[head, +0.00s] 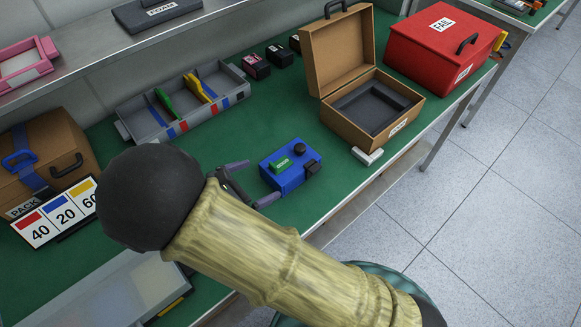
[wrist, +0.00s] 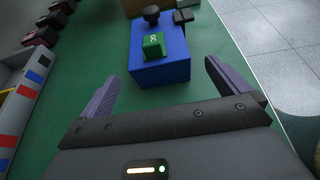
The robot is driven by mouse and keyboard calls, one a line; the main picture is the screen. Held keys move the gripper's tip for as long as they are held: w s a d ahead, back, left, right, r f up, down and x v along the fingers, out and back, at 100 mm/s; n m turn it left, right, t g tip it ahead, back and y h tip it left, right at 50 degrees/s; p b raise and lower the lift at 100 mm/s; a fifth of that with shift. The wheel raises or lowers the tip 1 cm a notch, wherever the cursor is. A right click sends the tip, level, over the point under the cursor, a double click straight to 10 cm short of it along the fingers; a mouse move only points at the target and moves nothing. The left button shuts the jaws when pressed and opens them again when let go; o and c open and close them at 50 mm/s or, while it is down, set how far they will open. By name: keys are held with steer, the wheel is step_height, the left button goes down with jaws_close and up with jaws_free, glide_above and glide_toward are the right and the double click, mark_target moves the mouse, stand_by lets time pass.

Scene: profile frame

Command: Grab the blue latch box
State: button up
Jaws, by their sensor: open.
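The blue latch box (head: 289,168) stands on the green mat near the table's front edge. It has a green block with light markings and a black knob on top, and a black latch on its right side. My gripper (head: 262,182) is open and empty, just to the left of the box, with its fingers pointing toward it. In the wrist view the blue latch box (wrist: 160,62) is ahead of the open gripper (wrist: 160,82), roughly centred between the fingers and a little beyond the tips. My arm hides part of the table in the head view.
An open brown case (head: 345,120) and a small white block (head: 367,156) stand right of the box. A red FAIL box (head: 435,50) is farther right. A grey divided tray (head: 140,125) and small dark boxes (head: 256,67) lie behind. Green mat is clear around the box.

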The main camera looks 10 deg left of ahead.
mark_target(272, 171)
steer(key=shift+x, duration=1.4)
steer(key=shift+w, duration=0.25)
steer(key=x, duration=0.4)
steer(key=shift+w+d+r, duration=0.1)
steer(key=shift+w+d, duration=0.15)
steer(key=shift+w, duration=0.1)
steer(key=c, duration=1.3)
